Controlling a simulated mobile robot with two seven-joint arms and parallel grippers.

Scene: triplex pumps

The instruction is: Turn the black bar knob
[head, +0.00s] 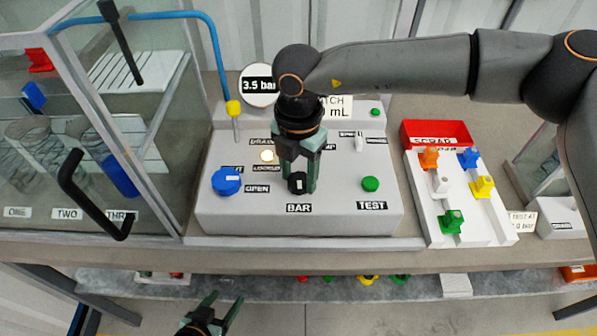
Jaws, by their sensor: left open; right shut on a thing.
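The black bar knob (296,183) sits on the sloped face of the white control panel (340,220), just above the label BAR. My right gripper (299,186) reaches down from above with its green fingers on both sides of the knob and is shut on it. The fingers hide part of the knob, so its exact angle is hard to tell. My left gripper (222,308) is open and empty, low in front of the bench edge.
A blue knob (226,181) and a green TEST button (370,184) flank the bar knob. A glass-walled cabinet with a black handle (72,190) stands at left. A white tray of coloured valves (425,205) and a red SCRAP bin (437,130) are at right.

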